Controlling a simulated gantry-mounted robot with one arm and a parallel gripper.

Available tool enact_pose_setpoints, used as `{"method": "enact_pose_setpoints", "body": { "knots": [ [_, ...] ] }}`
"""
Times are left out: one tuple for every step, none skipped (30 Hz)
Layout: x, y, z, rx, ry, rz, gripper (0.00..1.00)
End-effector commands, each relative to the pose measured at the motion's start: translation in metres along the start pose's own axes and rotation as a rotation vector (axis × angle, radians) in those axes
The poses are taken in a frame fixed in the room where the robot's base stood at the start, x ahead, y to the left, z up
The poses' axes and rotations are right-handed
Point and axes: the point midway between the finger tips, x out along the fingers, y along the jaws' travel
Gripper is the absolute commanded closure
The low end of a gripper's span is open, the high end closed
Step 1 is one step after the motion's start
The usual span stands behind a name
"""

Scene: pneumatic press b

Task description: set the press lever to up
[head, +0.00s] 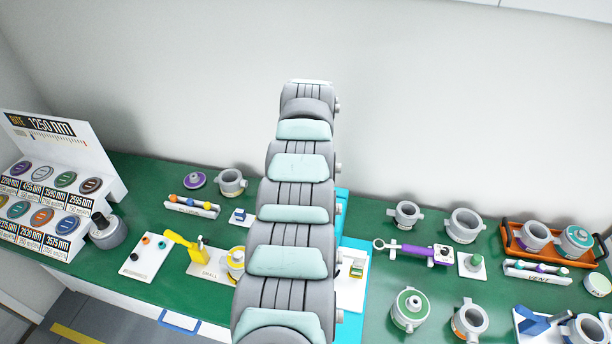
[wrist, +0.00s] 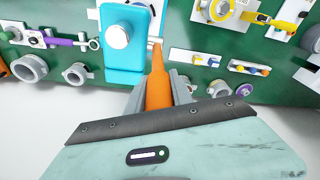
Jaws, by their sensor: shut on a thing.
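The press (wrist: 122,72) is light blue with a round white knob-like part on its face, in the upper left of the wrist view. In the head view only slivers of its blue body (head: 343,205) show behind my arm. The orange lever (wrist: 158,88) stands at the press's right side in the wrist view, its narrow end close to the press. My gripper (wrist: 160,92) is shut on the lever, with one grey finger on each side of it. My arm hides the lever and gripper in the head view. I cannot tell whether the lever is up or down.
A green bench (head: 140,180) runs along a white wall. A yellow-handled tool (head: 186,246) lies left, and a purple-handled tool (head: 418,252) right. Grey ring-shaped parts (head: 465,225) stand farther right.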

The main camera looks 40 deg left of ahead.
Motion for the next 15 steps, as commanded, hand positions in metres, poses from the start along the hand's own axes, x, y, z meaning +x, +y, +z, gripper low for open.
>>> {"method": "enact_pose_setpoints", "body": {
  "knots": [
    [0.0072, 0.0007, 0.0020, 0.004, -0.002, -0.002, 1.00],
    [0.0073, 0.0008, 0.0019, 0.004, -0.002, -0.002, 1.00],
    [0.0074, 0.0008, 0.0019, 0.004, -0.002, -0.002, 0.72],
    [0.0072, 0.0009, 0.0017, 0.004, -0.001, -0.001, 0.70],
    [0.0070, 0.0009, 0.0016, 0.004, -0.001, -0.001, 0.67],
    [0.0063, 0.0009, 0.0014, 0.003, -0.001, -0.001, 0.64],
    [0.0058, 0.0009, 0.0013, 0.003, -0.001, -0.001, 0.62],
    [0.0054, 0.0009, 0.0012, 0.003, 0.000, -0.001, 0.59],
    [0.0048, 0.0008, 0.0010, 0.003, 0.000, -0.001, 0.56],
    [0.0045, 0.0008, 0.0009, 0.003, 0.000, -0.001, 0.53],
    [0.0041, 0.0007, 0.0008, 0.002, 0.000, -0.001, 0.51],
    [0.0037, 0.0007, 0.0007, 0.002, 0.000, -0.001, 0.51],
    [0.0034, 0.0006, 0.0006, 0.002, 0.000, -0.001, 0.51],
    [0.0032, 0.0006, 0.0005, 0.002, 0.000, -0.001, 0.51],
    [0.0029, 0.0006, 0.0004, 0.002, 0.001, 0.000, 0.51]
  ]
}}
